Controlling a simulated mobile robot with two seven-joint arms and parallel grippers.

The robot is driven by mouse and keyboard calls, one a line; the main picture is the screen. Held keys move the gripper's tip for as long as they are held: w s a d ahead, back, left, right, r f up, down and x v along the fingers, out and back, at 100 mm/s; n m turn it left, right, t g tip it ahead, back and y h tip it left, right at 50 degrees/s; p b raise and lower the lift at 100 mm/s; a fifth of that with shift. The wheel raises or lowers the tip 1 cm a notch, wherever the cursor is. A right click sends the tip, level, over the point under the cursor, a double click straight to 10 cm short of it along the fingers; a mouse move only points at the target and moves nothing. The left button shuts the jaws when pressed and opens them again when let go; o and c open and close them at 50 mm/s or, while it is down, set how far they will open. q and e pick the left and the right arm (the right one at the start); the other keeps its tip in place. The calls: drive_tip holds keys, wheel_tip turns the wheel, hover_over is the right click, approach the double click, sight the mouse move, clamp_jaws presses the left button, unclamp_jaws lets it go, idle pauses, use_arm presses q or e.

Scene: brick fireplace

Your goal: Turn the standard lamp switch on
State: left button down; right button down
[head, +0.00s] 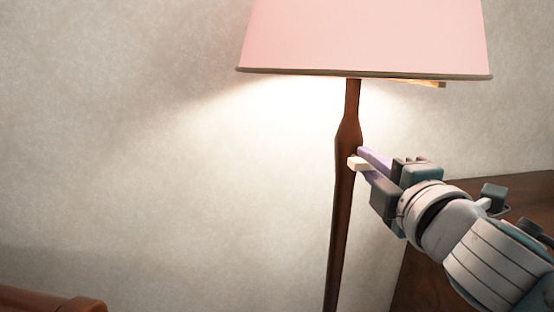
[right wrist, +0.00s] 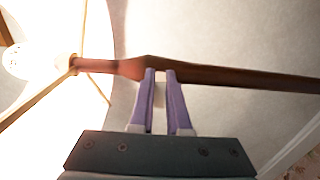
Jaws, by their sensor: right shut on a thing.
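The standard lamp has a dark wooden pole (head: 341,215) and a pink shade (head: 365,35) with a dark lower rim. Light glows under the shade and on the wall, so the lamp is lit. In the right wrist view the bulb (right wrist: 17,60) is bright and the pole (right wrist: 235,77) runs across. A small white block (head: 358,163), apparently the switch, sits at the thicker part of the pole. My right gripper (head: 361,157) is at the pole, shut on this switch; a pale piece shows between its purple fingers (right wrist: 160,76). My left gripper is out of view.
A brown wooden surface (head: 520,192) stands at the right, behind my right arm. A reddish-brown furniture edge (head: 45,302) shows at the lower left. The wall (head: 150,160) left of the pole is bare, with free room before it.

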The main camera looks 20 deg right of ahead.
idle(0.4)
drive_tip(key=c, duration=0.9)
unclamp_jaws()
drive_tip(key=v, duration=1)
drive_tip(key=shift+b, duration=0.35)
